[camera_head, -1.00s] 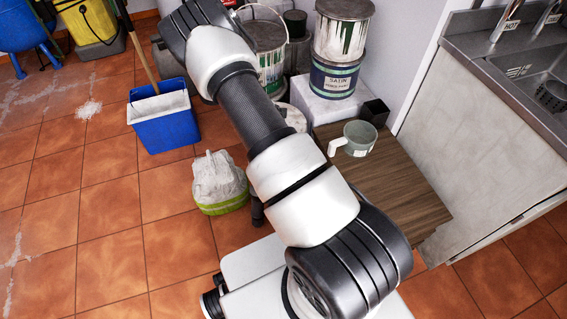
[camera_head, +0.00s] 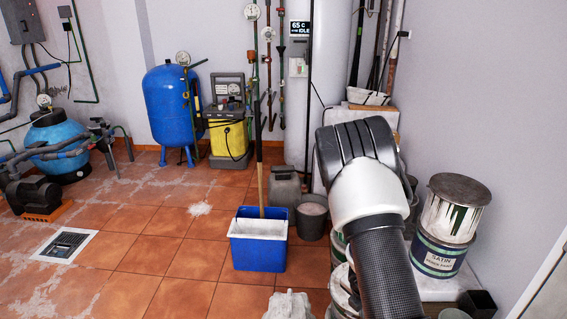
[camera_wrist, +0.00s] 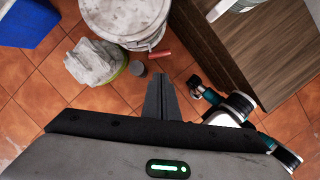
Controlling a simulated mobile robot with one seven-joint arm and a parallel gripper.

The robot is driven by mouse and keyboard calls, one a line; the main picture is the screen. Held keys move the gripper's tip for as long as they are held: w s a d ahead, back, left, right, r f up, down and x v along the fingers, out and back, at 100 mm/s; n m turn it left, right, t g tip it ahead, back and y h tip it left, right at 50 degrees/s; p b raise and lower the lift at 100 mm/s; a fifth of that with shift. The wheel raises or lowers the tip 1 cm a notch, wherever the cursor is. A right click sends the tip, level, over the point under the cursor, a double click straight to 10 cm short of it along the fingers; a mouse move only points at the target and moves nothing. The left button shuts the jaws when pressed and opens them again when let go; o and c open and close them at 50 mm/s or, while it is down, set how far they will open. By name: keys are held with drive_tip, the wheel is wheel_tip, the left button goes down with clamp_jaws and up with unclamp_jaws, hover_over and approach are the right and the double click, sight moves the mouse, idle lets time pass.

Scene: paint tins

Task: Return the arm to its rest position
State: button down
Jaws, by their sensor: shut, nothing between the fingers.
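My arm (camera_head: 372,195) rises from the bottom edge of the head view, right of the middle, and bends at a black joint. My gripper is outside the head view. In the wrist view my gripper (camera_wrist: 161,80) points at the tiled floor, its dark fingers shut together with nothing between them. Below it lie a red cylinder (camera_wrist: 160,54) and a small grey cylinder (camera_wrist: 138,68), both apart from the fingers.
Paint tins, one labelled SATIN (camera_head: 440,258), stand stacked at right. A blue bucket (camera_head: 257,250) stands on the open floor. A wooden surface (camera_wrist: 275,50), a white-topped tin (camera_wrist: 122,15) and a lumpy grey sack (camera_wrist: 92,62) are near my gripper.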

wheel_tip(320, 180, up, 24)
drive_tip(key=m+t+h, duration=0.1)
drive_tip(key=m+t, duration=0.1)
drive_tip(key=m, duration=1)
drive_tip(key=s+a+r+m+t+y, duration=0.1)
drive_tip(key=s+a+r+m+y, duration=0.1)
drive_tip(key=s+a+r+m, duration=0.55)
drive_tip(key=s+a+r+m+y, duration=0.1)
drive_tip(key=s+a+r+m, duration=0.35)
drive_tip(key=s+r, duration=0.55)
wheel_tip(320, 180, up, 16)
drive_tip(key=s+m+p, duration=0.1)
drive_tip(key=p, duration=1.6)
drive_tip(key=shift+s+r+p, duration=0.2)
drive_tip(key=shift+s+p, duration=0.1)
